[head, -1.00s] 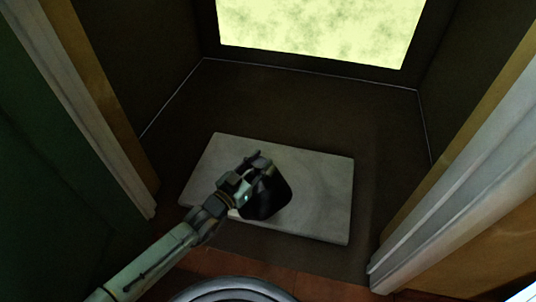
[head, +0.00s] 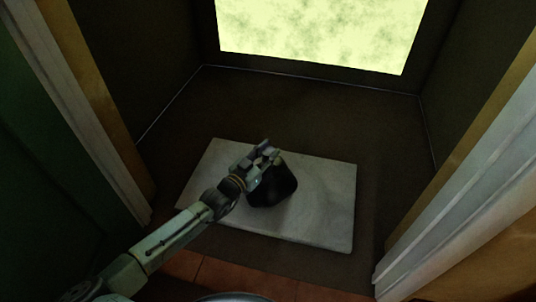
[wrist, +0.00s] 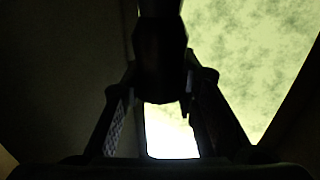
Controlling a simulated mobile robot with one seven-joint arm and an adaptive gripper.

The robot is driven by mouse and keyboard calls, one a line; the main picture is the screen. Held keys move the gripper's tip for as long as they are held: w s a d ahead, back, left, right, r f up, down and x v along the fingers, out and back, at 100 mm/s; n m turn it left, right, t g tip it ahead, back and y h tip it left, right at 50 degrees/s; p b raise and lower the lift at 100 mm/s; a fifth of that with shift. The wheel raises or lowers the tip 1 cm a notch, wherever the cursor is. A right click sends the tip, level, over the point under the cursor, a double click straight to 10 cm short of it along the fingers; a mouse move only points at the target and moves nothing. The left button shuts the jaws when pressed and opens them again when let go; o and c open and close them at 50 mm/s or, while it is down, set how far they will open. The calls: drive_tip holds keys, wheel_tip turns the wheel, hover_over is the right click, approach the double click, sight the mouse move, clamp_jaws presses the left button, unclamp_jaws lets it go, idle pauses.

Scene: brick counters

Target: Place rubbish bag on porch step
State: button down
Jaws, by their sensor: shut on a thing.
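The black rubbish bag (head: 274,187) is over the middle of the pale rectangular step (head: 325,208) in the head view. My gripper (head: 262,160) is shut on the bag near its top left. I cannot tell whether the bag's underside touches the step or hangs just above it. In the wrist view, a dark shape, likely the bag (wrist: 160,45), shows between the fingers of my gripper (wrist: 165,85); it is too dark to make out detail.
A doorway frames the step, with a pale jamb at right (head: 460,160) and a wooden jamb at left (head: 75,100). Dark floor (head: 300,105) surrounds the step, with reddish tiles (head: 235,277) in front. A bright opening (head: 320,30) is at the back. The step's right part is bare.

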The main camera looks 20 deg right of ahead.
drive_tip(key=shift+r, duration=0.15)
drive_tip(key=c, duration=1.3)
unclamp_jaws()
drive_tip(key=shift+s+a, duration=0.1)
drive_tip(key=shift+a, duration=0.15)
drive_tip(key=shift+p+v, duration=1.55)
drive_tip(key=shift+v, duration=4.2)
